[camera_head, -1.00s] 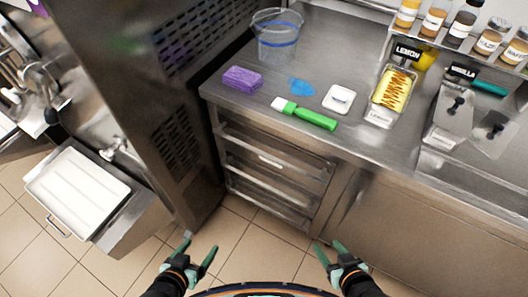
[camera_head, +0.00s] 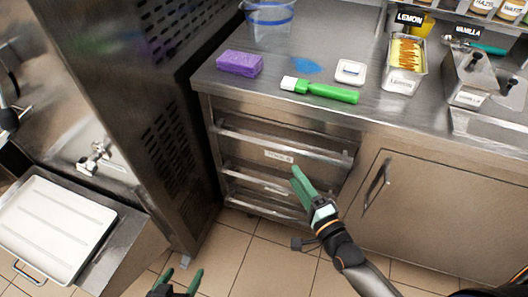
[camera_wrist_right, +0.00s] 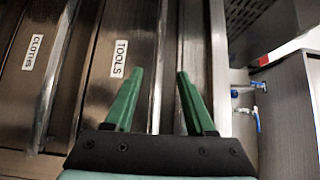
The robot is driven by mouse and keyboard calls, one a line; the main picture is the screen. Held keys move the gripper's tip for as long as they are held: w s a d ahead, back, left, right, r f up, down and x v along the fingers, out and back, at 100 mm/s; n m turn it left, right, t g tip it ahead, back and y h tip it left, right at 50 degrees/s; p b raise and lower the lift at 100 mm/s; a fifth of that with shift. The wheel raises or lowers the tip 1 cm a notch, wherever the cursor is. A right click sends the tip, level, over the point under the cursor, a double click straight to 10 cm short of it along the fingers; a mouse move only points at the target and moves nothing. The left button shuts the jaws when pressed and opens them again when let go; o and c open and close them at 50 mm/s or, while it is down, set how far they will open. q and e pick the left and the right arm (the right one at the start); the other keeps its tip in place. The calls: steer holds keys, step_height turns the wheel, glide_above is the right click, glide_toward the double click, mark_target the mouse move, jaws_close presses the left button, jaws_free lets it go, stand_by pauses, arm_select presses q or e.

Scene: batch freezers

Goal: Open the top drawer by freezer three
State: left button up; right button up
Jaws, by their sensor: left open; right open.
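The drawer stack (camera_head: 300,130) is under the steel counter, right of the tall freezer. The top drawer has a long bar handle (camera_head: 285,143) above a small white label (camera_head: 278,156); it looks shut. In the right wrist view this label reads TOOLS (camera_wrist_right: 119,58), with the drawers turned sideways. My right gripper (camera_head: 300,172) is open in front of the top drawer. In its wrist view the bar handle (camera_wrist_right: 156,60) shows between the two green fingers (camera_wrist_right: 160,74); contact cannot be told. My left gripper (camera_head: 180,275) is open and empty at the bottom edge, over the floor.
The freezer (camera_head: 125,90) stands left of the drawers, with a white tray (camera_head: 55,225) before another machine. A cupboard door (camera_head: 430,205) is to the right. On the counter are a purple sponge (camera_head: 239,64), a green brush (camera_head: 325,92) and a lemon tub (camera_head: 402,70). Floor in front is clear.

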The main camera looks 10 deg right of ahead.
mark_target(278, 149)
steer(key=w, duration=0.4)
steer(key=w+a+b, duration=0.1)
steer(key=w, duration=0.3)
steer(key=w+a, duration=0.1)
steer(key=w, duration=0.3)
steer(key=shift+w+a, duration=0.15)
steer(key=shift+c, duration=0.2)
jaws_close()
stand_by(1.0)
